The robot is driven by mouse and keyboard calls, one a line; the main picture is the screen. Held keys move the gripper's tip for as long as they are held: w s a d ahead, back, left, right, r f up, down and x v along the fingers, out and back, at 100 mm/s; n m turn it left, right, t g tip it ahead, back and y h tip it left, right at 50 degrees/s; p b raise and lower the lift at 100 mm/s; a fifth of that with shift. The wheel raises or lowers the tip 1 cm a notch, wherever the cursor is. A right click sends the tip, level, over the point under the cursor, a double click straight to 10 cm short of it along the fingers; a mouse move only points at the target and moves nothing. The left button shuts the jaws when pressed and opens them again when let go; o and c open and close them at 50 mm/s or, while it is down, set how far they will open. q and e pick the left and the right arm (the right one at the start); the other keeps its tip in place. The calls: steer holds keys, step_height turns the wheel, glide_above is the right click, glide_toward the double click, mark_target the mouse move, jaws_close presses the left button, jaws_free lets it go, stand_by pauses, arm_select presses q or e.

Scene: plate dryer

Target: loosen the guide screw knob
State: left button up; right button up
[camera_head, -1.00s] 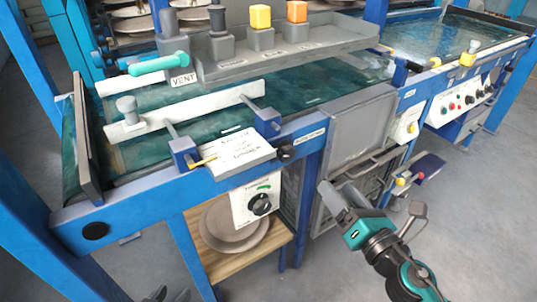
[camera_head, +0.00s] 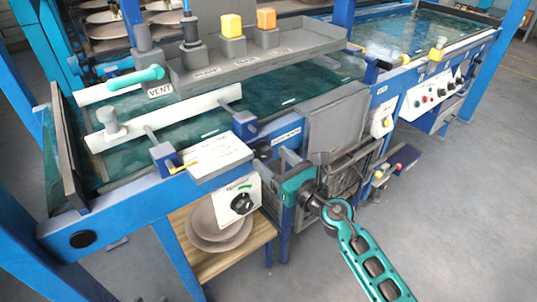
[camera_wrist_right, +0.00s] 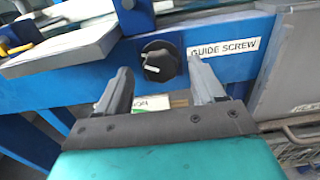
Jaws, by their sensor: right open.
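The guide screw knob (camera_head: 263,151) is a small black round knob on the blue front beam, left of its GUIDE SCREW label (camera_wrist_right: 223,47). In the right wrist view the knob (camera_wrist_right: 158,62) has a short white mark and sits straight ahead, between the fingertips in the picture. My right gripper (camera_head: 277,163) is open and empty, with its fingers pointing at the beam. In the wrist view its two grey fingers (camera_wrist_right: 160,80) stand left and right of the knob, apart from it. I cannot tell how much depth is left between them. My left gripper is not clearly visible.
A white label plate (camera_head: 217,157) juts out left of the knob. Below it hangs a box with a black dial (camera_head: 242,203). A grey panel (camera_head: 335,125) stands right of the knob. Plates (camera_head: 220,222) lie on a wooden shelf underneath.

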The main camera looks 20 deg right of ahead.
steer(key=shift+x, duration=0.95)
steer(key=shift+w, duration=0.25)
steer(key=shift+c, duration=0.2)
steer(key=c, duration=1)
